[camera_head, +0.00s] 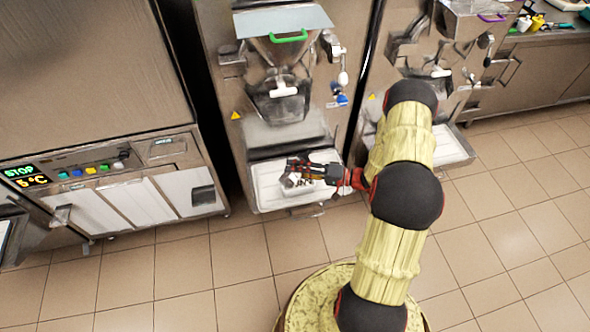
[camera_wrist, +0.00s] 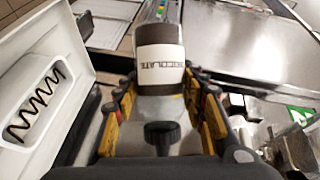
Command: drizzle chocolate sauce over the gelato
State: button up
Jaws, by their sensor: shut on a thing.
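My gripper (camera_head: 305,170) is out over the drip tray of the middle freezer. In the wrist view my gripper (camera_wrist: 160,88) is shut on the chocolate sauce bottle (camera_wrist: 160,60), dark brown with a white label, its fingers on both sides. The bottle's nozzle is too unclear to make out. The white gelato pan (camera_wrist: 45,62) is left of the bottle in the wrist view, with a dark zigzag of sauce (camera_wrist: 36,105) on its pale contents. In the head view the pan (camera_head: 292,189) sits below my gripper and is partly hidden by it.
The middle freezer (camera_head: 278,135) has a dispensing front and a white drip tray (camera_head: 262,190) below. Another freezer (camera_head: 455,70) stands to the right, behind my arm. A cabinet with a STOP display (camera_head: 22,171) is on the left. The tiled floor (camera_head: 180,270) in front is clear.

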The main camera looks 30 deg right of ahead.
jog(key=shift+r+n+h+p, duration=0.4)
jog(key=shift+r+n+p, duration=0.5)
jog(key=shift+n+p, duration=0.2)
jog(key=shift+r+n+p, duration=0.3)
jog(key=shift+r+p, duration=0.05)
jog(key=shift+r+n+h+p, duration=0.9)
jog(key=shift+n+p, duration=0.2)
jog(key=shift+n, duration=0.1)
jog(key=n+h, duration=0.1)
jog(key=r+n+h, duration=0.1)
jog(key=n, duration=0.1)
jog(key=shift+a, duration=0.1)
jog(key=n, duration=0.1)
jog(key=n+h+b, duration=0.1)
jog(key=shift+r+n+t+h, duration=0.3)
jog(key=shift+r, duration=0.05)
jog(key=shift+r+n+h, duration=0.15)
jog(key=shift+n+h, duration=0.15)
